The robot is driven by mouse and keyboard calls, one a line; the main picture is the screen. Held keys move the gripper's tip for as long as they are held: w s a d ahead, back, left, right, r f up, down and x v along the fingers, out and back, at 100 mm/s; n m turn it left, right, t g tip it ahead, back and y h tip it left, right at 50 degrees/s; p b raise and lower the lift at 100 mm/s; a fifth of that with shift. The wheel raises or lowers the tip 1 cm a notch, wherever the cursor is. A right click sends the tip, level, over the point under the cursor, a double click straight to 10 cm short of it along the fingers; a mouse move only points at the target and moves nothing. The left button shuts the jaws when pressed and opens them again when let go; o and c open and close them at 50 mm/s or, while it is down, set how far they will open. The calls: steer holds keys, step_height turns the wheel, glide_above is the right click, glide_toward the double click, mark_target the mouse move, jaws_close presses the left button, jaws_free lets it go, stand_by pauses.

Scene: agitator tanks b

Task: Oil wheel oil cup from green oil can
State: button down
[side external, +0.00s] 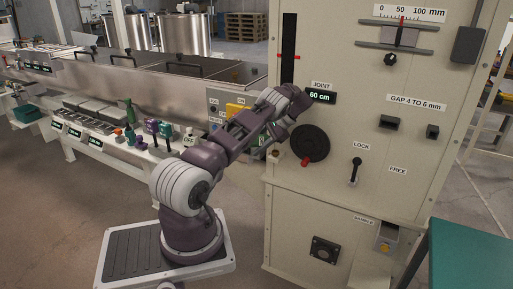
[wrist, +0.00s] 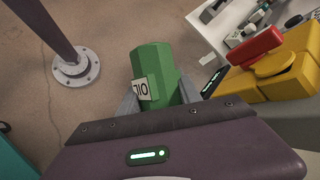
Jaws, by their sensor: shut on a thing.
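My gripper (wrist: 160,98) is shut on the green oil can (wrist: 152,68), with one grey finger on each side of it. The can is a green faceted body with a white label reading OIL, turned sideways in the wrist view. It is held above the floor, clear of any surface that I can see. In the side external view, my arm hides most of the gripper and can. The black handwheel (side external: 311,143) with a red knob is on the beige cabinet front, to the right of my arm.
The beige cabinet (side external: 350,205) carries a lock lever (side external: 356,170) and a joint display (side external: 320,96). A yellow block with a red part (wrist: 262,48) is at the right of the wrist view. A round-footed post (wrist: 75,70) stands at left.

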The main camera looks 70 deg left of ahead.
stand_by(0.3)
steer(key=shift+f+t, duration=0.5)
steer(key=shift+t, duration=0.5)
step_height(320, 180, up, 8)
steer(key=shift+r, duration=0.25)
steer(key=shift+n, duration=0.3)
steer(key=t, duration=0.2)
steer(key=shift+w+n+t+y, duration=0.15)
steer(key=shift+n+t+y, duration=0.15)
steer(key=shift+y, duration=0.1)
steer(key=shift+w+a+f+t+y, duration=0.15)
steer(key=shift+w+f+t+y, duration=0.15)
steer(key=shift+t, duration=0.7)
